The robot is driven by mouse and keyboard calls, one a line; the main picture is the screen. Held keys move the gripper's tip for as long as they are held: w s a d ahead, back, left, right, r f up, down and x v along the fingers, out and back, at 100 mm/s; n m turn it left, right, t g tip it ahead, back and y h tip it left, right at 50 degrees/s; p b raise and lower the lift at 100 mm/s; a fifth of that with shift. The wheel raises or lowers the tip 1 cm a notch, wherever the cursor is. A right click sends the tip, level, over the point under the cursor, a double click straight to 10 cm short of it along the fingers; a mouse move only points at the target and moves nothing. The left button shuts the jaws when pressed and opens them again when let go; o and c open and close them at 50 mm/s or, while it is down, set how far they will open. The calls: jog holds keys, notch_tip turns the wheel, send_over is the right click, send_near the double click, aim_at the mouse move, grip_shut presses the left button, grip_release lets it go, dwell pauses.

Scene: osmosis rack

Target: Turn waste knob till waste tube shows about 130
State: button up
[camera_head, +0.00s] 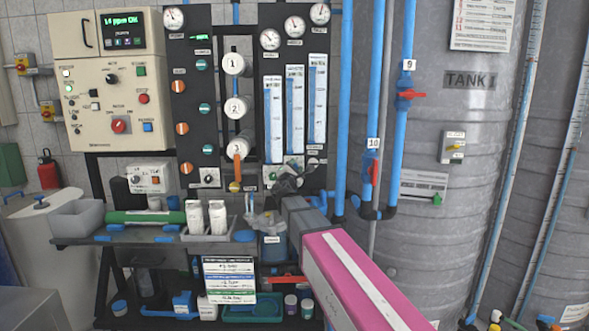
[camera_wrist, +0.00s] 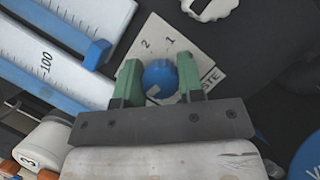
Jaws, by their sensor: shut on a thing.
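The waste knob is a round blue knob (camera_wrist: 160,78) on a white dial plate (camera_wrist: 143,48) marked 1 and 2, with the letters "STE" visible. My gripper (camera_wrist: 158,82) has its green fingers on either side of the knob and is shut on it. In the head view, my gripper (camera_head: 287,184) is at the foot of the flow tubes and hides the knob. Three upright flow tubes (camera_head: 295,110) stand above it, with blue in them; their levels are too small to read. In the wrist view, part of a tube scale (camera_wrist: 60,67) shows a 100 mark.
A white knob (camera_wrist: 208,8) sits close by on the dark panel. Numbered white housings (camera_head: 238,108) stand left of the tubes. Blue pipes with red-handled valves (camera_head: 405,95) and a large grey tank (camera_head: 455,180) are on the right. A cluttered shelf (camera_head: 140,232) lies below left.

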jog(key=shift+m+g+h, duration=0.5)
jog(key=shift+m, duration=0.8)
jog(key=o, duration=0.9)
jog(key=shift+s, duration=0.1)
jog(key=v, duration=1)
jog(key=shift+s+a+f, duration=0.1)
jog(key=shift+s, duration=0.25)
